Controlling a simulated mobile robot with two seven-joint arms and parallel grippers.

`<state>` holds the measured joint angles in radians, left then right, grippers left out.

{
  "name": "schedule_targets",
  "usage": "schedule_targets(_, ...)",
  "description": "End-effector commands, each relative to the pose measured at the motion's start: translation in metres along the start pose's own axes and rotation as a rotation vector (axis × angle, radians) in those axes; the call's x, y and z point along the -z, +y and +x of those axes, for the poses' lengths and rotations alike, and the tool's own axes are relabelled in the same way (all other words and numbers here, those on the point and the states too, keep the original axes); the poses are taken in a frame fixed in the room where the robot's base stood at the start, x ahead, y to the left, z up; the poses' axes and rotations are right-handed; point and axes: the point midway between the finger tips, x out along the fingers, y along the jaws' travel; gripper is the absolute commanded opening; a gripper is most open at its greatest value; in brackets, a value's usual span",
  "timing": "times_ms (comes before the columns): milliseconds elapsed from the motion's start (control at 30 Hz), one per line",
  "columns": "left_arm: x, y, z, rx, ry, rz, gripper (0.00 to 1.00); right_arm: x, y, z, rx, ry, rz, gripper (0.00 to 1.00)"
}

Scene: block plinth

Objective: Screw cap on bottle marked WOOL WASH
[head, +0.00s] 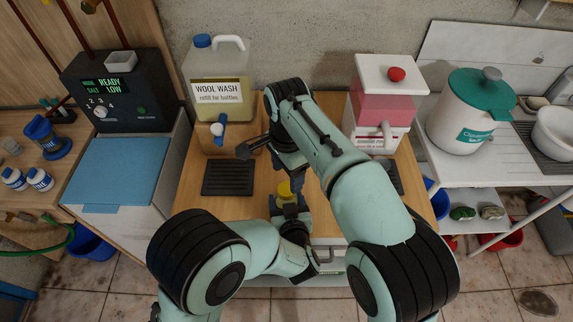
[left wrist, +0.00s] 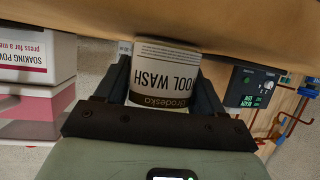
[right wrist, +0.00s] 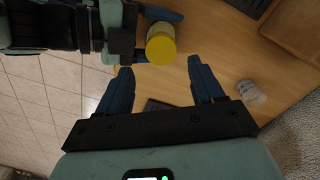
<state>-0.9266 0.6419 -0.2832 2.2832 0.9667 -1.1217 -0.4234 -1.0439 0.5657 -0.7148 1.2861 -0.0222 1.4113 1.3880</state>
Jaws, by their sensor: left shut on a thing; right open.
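The bottle (left wrist: 163,75) marked WOOL WASH is white with a dark label band. My left gripper (head: 287,203) is shut around its body and holds it at the front middle of the wooden worktop. A yellow cap (head: 285,190) sits on top of the bottle; it also shows in the right wrist view (right wrist: 161,48). I cannot tell how tight it is. My right gripper (right wrist: 160,66) is open and empty, its fingertips pointing towards the cap and apart from it. In the head view my right arm hides part of the worktop behind the bottle.
A large WOOL WASH refill container (head: 218,75) stands at the back left, its blue-handled tap above a black drip mat (head: 228,178). A pink and white dispenser (head: 380,105) stands at the back right. A small pale cylinder (right wrist: 250,93) is on the worktop.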

Motion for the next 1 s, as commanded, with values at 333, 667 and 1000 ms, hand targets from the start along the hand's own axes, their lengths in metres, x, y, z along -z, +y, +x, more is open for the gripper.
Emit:
schedule_targets(333,0.001,0.0,0.0,0.0,0.001,-0.001,0.0,-0.001,-0.001,-0.008,0.002,0.001,-0.754,0.67)
schedule_targets(667,0.001,0.0,0.0,0.0,0.001,-0.001,0.0,-0.001,-0.001,-0.016,0.003,0.005,-1.437,0.67)
schedule_targets(1000,0.0,0.0,0.0,0.0,0.001,0.0,0.0,-0.002,-0.001,-0.02,0.006,0.01,-1.773,0.67)
